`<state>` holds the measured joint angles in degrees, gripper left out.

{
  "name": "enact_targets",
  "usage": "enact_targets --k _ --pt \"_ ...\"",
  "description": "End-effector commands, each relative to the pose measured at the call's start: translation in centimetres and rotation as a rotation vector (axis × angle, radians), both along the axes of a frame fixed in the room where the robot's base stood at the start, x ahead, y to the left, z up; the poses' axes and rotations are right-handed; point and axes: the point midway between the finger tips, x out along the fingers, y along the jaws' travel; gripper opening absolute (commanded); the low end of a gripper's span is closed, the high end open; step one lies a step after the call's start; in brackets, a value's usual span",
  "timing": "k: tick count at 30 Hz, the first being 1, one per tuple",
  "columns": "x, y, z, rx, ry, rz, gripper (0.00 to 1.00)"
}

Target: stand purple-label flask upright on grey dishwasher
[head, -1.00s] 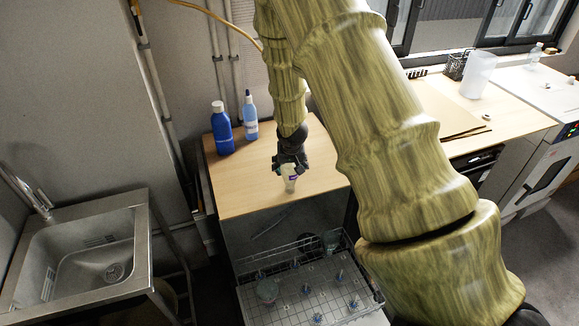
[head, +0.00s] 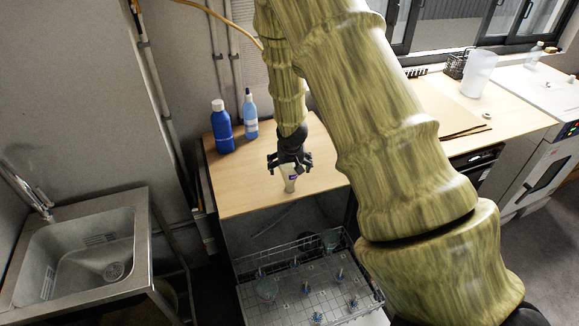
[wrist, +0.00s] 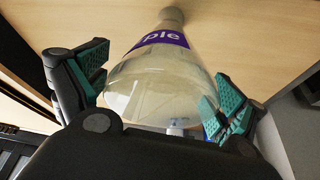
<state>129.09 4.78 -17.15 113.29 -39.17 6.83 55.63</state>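The purple-label flask (head: 290,184) is clear, with a purple band, and is below my gripper (head: 290,163) over the wooden top. In the wrist view, the flask (wrist: 160,88) has its narrow neck pointing away from me toward the wood and its wide base toward my gripper; it looks neck-down and tilted. Whether the neck touches the wood is unclear.
A blue bottle (head: 222,130) and a light-blue bottle (head: 250,118) stand at the back of the wooden top. The pulled-out rack (head: 330,285) holds glassware. A steel sink (head: 80,255) is at left. The wood right of the flask is clear.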

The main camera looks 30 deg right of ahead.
Motion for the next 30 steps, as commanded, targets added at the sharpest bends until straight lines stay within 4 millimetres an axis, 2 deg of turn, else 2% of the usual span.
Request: enact_targets --k 9,14,30 --pt "0.0 0.0 0.1 0.000 0.000 0.000 0.97" --pt "-0.3 0.2 1.0 0.000 -0.002 -0.001 0.97" --pt "-2.6 1.5 7.6 0.001 -0.003 0.000 0.97"
